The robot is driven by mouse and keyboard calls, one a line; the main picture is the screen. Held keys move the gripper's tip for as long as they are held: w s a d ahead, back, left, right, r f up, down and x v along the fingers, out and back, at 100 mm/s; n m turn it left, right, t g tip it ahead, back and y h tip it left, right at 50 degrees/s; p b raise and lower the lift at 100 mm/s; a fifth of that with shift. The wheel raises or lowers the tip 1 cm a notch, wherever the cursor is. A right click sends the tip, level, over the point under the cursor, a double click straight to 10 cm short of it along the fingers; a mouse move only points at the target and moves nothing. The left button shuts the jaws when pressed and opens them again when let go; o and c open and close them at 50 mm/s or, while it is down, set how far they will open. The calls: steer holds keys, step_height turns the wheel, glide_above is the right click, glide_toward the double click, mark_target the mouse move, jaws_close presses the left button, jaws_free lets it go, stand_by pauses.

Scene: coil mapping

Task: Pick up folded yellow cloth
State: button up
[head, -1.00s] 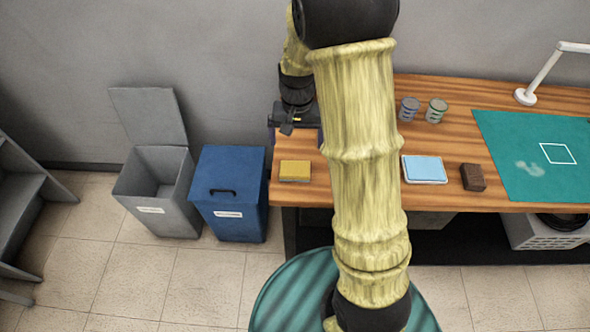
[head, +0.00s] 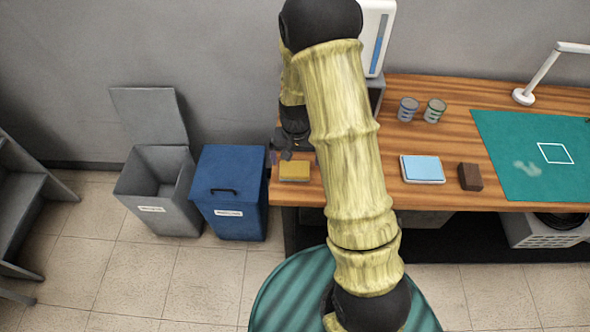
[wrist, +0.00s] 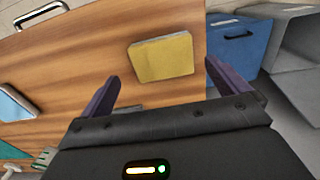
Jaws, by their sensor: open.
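The folded yellow cloth (head: 294,171) lies flat near the left front corner of the wooden table (head: 440,195). It also shows in the wrist view (wrist: 163,58), beyond and roughly between my two purple fingers. My gripper (wrist: 158,82) is open and empty. In the head view my gripper (head: 292,157) is just behind the cloth and partly hidden by my arm. I cannot tell its exact height above the table.
A blue lidded bin (head: 230,195) and an open grey bin (head: 160,192) stand left of the table. A blue pad (head: 422,168), a brown block (head: 470,177), two tins (head: 421,110), a green mat (head: 530,175) and a white lamp (head: 540,75) are on the table.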

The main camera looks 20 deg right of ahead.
mark_target(294, 168)
steer(key=shift+w+a+f+p, duration=0.15)
steer(key=shift+f+p, duration=0.35)
steer(key=shift+f, duration=1.65)
steer(key=c, duration=1)
step_height(294, 168, up, 10)
steer(key=b, duration=0.1)
